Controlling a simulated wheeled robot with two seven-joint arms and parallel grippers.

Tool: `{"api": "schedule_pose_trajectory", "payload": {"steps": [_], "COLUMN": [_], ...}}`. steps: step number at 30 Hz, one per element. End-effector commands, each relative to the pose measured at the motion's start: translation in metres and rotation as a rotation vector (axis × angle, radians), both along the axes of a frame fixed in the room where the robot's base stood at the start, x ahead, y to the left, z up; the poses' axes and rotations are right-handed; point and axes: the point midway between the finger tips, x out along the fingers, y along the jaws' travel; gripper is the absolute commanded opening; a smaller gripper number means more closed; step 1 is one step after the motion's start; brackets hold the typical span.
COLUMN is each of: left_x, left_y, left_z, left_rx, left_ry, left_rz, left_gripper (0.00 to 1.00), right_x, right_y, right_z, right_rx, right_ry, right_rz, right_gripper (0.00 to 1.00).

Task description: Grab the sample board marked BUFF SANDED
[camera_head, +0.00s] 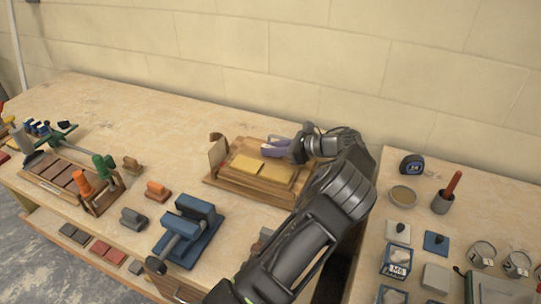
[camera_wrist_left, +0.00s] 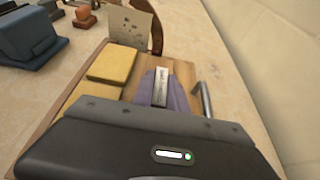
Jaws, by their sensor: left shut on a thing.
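My left gripper (camera_head: 276,148) reaches over the back right of a wooden tray (camera_head: 228,186) on the bench. In the left wrist view its lilac fingers are closed around a narrow piece with a pale printed label (camera_wrist_left: 160,86). The print is too small to read, so I cannot tell whether it says BUFF SANDED. Much of the held piece is hidden by the fingers. Two yellow blocks (camera_head: 247,164) (camera_head: 277,172) lie on the tray beside the gripper; they also show in the left wrist view (camera_wrist_left: 111,64). My right gripper is out of view.
A speckled card (camera_head: 217,151) stands at the tray's left end. A blue tool (camera_head: 190,230) stands in front of the tray. A rack (camera_head: 70,180) is at the left. Tins and a tape measure (camera_head: 412,164) are on the right bench. The wall is close behind.

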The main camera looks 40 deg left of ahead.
Motion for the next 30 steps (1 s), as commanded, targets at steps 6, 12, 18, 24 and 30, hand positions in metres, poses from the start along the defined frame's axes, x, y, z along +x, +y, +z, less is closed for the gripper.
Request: {"api": "schedule_pose_trajectory", "payload": {"steps": [6,12,18,24,30], "left_x": [0.000,0.000,0.000,-0.001,0.000], "left_y": [0.000,0.000,0.000,0.000,0.000], "left_z": [0.038,0.074,0.089,0.090,0.090], "left_rx": [0.001,0.001,0.001,0.002,0.002], "left_ry": [-0.005,-0.003,0.000,0.001,0.001], "left_rz": [0.000,0.001,0.001,0.001,0.001], "left_gripper": [0.00,0.00,0.00,0.00,0.00], "right_x": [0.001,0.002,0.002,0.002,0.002], "right_y": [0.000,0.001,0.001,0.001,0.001], "right_z": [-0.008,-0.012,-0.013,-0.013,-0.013], "right_rx": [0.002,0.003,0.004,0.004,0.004], "right_ry": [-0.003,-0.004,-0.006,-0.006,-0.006], "right_rz": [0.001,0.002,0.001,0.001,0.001], "right_gripper": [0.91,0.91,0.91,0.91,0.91]}}
